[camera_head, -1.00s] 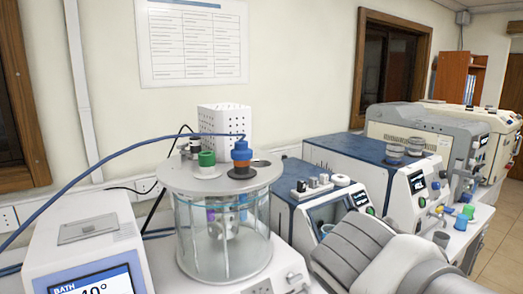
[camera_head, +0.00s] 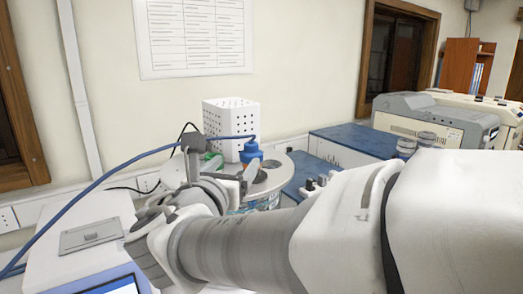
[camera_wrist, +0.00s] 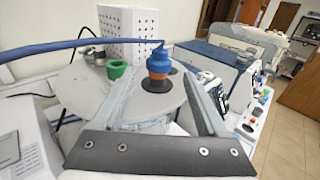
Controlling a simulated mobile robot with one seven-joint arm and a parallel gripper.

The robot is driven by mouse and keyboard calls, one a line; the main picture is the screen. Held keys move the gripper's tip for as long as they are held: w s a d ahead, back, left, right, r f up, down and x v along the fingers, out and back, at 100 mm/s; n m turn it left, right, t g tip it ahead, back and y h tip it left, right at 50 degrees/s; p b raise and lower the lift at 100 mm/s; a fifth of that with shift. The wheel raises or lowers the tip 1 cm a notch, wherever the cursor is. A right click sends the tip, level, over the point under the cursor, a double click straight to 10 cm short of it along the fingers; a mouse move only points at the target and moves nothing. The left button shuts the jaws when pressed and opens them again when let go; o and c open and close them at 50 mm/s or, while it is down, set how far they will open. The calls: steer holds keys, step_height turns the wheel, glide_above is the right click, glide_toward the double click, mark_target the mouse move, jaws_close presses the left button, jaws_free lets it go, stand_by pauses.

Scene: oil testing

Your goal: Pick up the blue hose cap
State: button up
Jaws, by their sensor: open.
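The blue hose cap (camera_head: 251,151), with an orange part below it and a blue hose joined at its top, stands upright on the round grey lid of the glass bath. In the wrist view the cap (camera_wrist: 158,61) sits in a dark ring on the lid (camera_wrist: 80,92), ahead of and between the two fingers. My gripper (camera_wrist: 160,97) is open and empty, with the cap beyond its fingertips. In the head view my arm hides most of the bath, and my gripper (camera_head: 222,166) is just left of the cap.
A green ring-shaped cap (camera_wrist: 116,70) stands on the lid left of the blue cap. The blue hose (camera_head: 110,180) runs left across the bench. A white perforated box (camera_head: 230,125) stands behind the lid, and blue-topped instruments (camera_head: 352,140) stand to the right.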

mark_target(250, 146)
steer(key=p+x, duration=0.2)
steer(key=x, duration=1.1)
steer(key=shift+w+r, duration=0.1)
steer(key=shift+w, duration=0.25)
jaws_close()
